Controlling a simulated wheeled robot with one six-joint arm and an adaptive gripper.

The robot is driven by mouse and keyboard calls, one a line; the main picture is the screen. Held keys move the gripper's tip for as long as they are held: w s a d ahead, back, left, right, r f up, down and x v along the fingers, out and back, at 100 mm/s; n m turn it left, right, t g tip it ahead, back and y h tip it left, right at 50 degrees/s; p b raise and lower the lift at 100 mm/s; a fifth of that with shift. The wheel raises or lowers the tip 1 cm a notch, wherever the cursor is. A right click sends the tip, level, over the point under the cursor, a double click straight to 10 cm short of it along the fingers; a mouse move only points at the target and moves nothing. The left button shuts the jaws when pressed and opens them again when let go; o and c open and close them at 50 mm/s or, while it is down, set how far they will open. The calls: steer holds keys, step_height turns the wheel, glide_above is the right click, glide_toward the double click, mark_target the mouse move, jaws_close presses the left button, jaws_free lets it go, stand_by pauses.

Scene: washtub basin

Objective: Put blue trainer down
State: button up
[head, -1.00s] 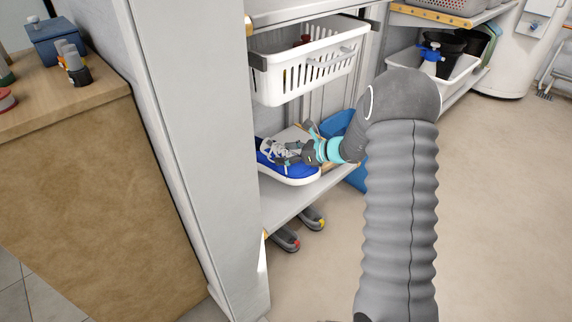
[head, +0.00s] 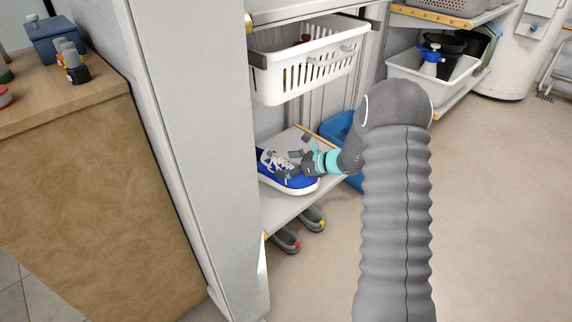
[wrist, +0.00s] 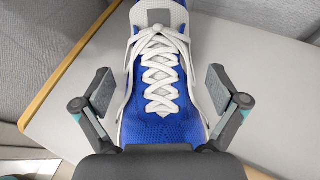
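The blue trainer (head: 272,178), with white laces and a white sole, rests upright on the low grey shelf (head: 288,205). In the wrist view the trainer (wrist: 150,128) lies between my fingers, laces up, its heel end cut off by the top edge and its toe hidden behind my gripper's body. My gripper (wrist: 160,88) is open, with one finger pad on each side of the trainer and a small gap at both sides. In the head view my gripper (head: 288,163) is over the trainer from the right.
A white slotted basket (head: 308,75) hangs just above the shelf. A blue container (head: 340,128) stands behind my wrist. A pair of dark grey shoes (head: 300,230) sits below the shelf. A white cabinet side (head: 200,150) stands at left. Floor at right is clear.

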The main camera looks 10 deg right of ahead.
steer(key=shift+r, duration=0.1)
steer(key=shift+r, duration=0.2)
steer(key=p+v, duration=0.1)
steer(key=v, duration=1)
steer(key=shift+f, duration=0.1)
steer(key=shift+s+d+r, duration=0.25)
steer(key=shift+r, duration=0.05)
steer(key=s+a+r+n+g+h, duration=0.2)
steer(key=s+a+r+n, duration=0.2)
steer(key=s+r+n, duration=0.3)
steer(key=s+a+r+n+g+h, duration=0.2)
steer(key=s+a+r+n, duration=0.25)
steer(key=s, duration=0.45)
steer(key=s+d+r+n+t+h, duration=0.1)
steer(key=s+d+r+n+h, duration=0.1)
steer(key=s+n, duration=0.4)
steer(key=s+d+r+n+t+h, duration=0.1)
steer(key=s+d+r+n+h, duration=0.2)
steer(key=s, duration=1)
steer(key=r+n+h, duration=0.1)
steer(key=n+h, duration=0.1)
steer(key=n, duration=0.1)
steer(key=shift+s+r+n+t+h, duration=0.25)
steer(key=shift+r+n+t+h, duration=0.05)
steer(key=shift+r+n, duration=0.1)
